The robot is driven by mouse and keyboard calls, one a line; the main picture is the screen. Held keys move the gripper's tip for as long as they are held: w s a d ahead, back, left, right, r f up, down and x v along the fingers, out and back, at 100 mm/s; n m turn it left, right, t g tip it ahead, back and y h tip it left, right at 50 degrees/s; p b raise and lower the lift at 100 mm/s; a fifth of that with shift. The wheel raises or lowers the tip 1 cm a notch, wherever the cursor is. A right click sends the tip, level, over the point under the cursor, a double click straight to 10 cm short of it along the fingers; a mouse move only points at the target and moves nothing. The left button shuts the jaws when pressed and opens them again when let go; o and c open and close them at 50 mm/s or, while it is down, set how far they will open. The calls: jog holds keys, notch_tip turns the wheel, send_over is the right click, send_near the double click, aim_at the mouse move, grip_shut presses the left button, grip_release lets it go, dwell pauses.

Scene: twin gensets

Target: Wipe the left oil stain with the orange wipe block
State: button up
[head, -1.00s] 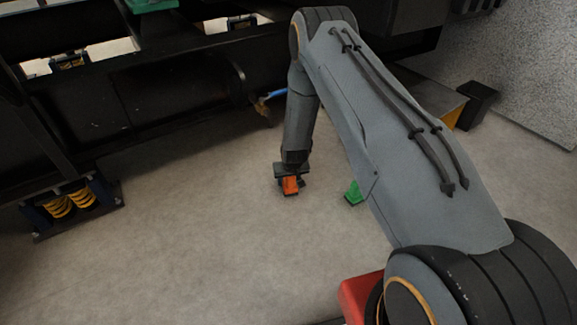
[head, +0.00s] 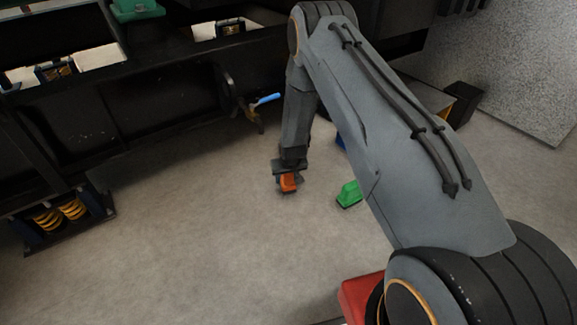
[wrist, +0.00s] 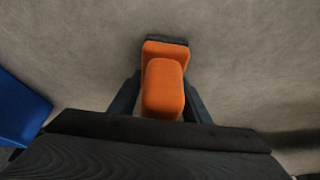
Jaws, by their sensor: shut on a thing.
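The orange wipe block (head: 288,182) is held in my gripper (head: 287,176), low over the grey floor in the head view. In the wrist view the orange block (wrist: 164,88) sits between the two dark fingers of my gripper (wrist: 160,95), with a dark pad at its far end. My gripper is shut on it. I cannot tell whether the pad touches the floor. No oil stain shows clearly in either view.
A green block (head: 349,194) stands on the floor right of my gripper, and a blue object (head: 340,141) is partly hidden by my arm. It may be the blue thing (wrist: 20,110) in the wrist view. A dark frame with a blue-handled valve (head: 264,100) lies behind.

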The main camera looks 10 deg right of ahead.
aim_at(287, 176)
jog(key=shift+r+p, duration=1.45)
jog(key=shift+r, duration=1)
